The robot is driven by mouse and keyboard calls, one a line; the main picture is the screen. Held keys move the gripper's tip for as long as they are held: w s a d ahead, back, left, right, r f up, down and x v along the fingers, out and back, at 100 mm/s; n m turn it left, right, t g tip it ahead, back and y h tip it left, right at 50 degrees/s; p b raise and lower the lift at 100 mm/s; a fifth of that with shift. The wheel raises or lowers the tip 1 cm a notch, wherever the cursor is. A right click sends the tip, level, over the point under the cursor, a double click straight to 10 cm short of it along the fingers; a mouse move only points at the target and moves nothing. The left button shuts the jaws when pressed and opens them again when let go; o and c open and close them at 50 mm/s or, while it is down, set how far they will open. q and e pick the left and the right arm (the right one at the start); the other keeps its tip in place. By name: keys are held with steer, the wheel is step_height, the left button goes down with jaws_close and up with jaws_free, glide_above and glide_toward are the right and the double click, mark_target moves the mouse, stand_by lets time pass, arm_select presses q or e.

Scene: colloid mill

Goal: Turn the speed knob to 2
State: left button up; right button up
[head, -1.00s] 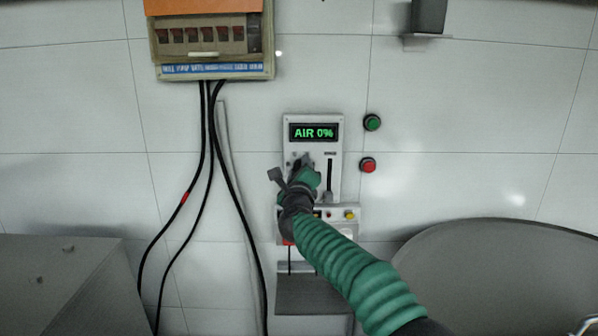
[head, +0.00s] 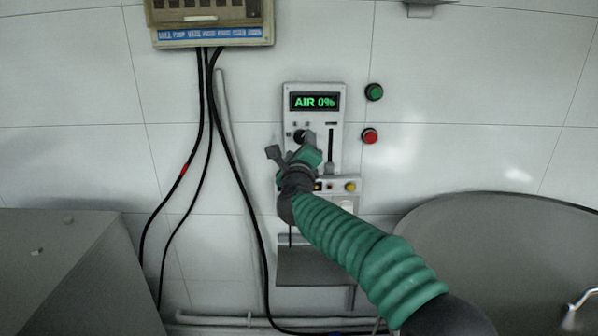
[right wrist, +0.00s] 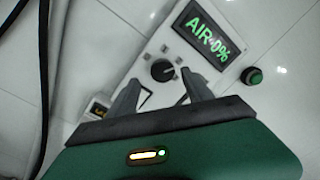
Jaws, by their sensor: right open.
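The speed knob (right wrist: 162,70) is a round black dial with a pale mark, on a white control panel (right wrist: 150,48). In the head view the knob (head: 298,136) shows only partly, behind my right gripper. The panel's display (head: 315,102) reads "AIR 0%" in green; it also shows in the right wrist view (right wrist: 205,35). My right gripper (head: 305,142) is open in front of the panel. In the right wrist view its two fingers (right wrist: 163,88) point toward the knob, one on each side of it in the picture. Contact cannot be told. My left gripper is not in view.
A vertical slider slot (head: 331,150) is right of the knob. A green button (head: 374,92) and a red button (head: 370,136) are on the wall to the right. A lower box with a yellow button (head: 350,187) sits below. Black cables (head: 205,120) hang at left.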

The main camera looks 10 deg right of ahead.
steer(key=b+v, duration=0.1)
steer(key=v, duration=1.1)
steer(key=shift+s+b, duration=0.4)
steer(key=shift+f, duration=0.1)
